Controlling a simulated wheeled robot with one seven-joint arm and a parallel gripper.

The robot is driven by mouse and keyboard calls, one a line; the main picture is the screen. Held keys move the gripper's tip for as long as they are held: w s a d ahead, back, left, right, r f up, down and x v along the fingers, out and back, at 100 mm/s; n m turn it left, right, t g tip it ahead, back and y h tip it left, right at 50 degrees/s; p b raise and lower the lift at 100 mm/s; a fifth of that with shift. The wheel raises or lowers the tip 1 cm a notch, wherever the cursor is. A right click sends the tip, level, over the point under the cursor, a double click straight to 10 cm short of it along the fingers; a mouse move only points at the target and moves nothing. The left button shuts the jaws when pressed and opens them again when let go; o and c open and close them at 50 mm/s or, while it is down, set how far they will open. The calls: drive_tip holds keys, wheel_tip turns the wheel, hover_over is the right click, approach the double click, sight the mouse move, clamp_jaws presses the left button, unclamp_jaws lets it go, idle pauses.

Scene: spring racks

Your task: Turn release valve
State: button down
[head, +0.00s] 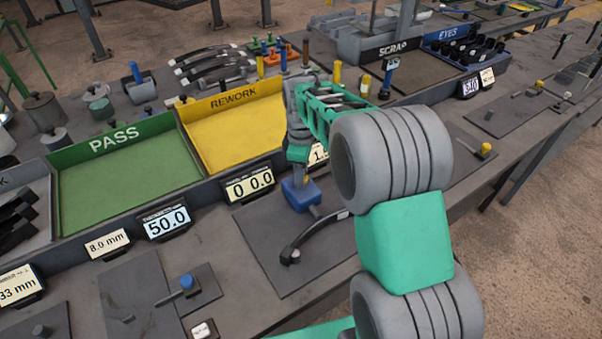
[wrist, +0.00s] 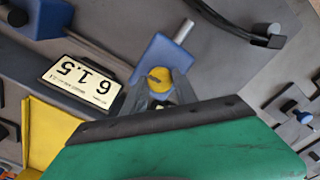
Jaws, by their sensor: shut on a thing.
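A blue block (head: 297,195) sits on a dark plate on the bench, in front of the yellow tray. In the wrist view the blue block (wrist: 163,58) has a metal stub at one end and a yellow knob (wrist: 160,76) on top, likely the release valve. My gripper (wrist: 158,92) is shut on the yellow knob, its grey fingers partly hidden behind my green wrist cover. In the head view my gripper (head: 300,168) points down over the block, and the knob is mostly hidden.
A black curved bar (head: 308,238) lies beside the block. Displays (head: 250,185) line the front of the green PASS tray (head: 120,165) and yellow REWORK tray (head: 235,120). A blue-knobbed fixture (head: 187,283) stands front left. The plate in front of the block is largely clear.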

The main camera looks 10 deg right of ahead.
drive_tip(key=c, duration=1)
unclamp_jaws()
drive_tip(key=shift+o, duration=0.2)
wheel_tip(320, 180, up, 8)
drive_tip(key=shift+f+b, duration=0.1)
drive_tip(key=shift+b, duration=0.45)
drive_tip(key=s+f+m+t, duration=0.1)
drive_tip(key=s+m+t, duration=0.2)
drive_tip(key=s+m, duration=0.9)
drive_tip(key=s, duration=0.8)
drive_tip(key=shift+f+m+t, duration=0.15)
drive_tip(key=shift+m+t, duration=0.15)
drive_tip(key=shift+a, duration=0.1)
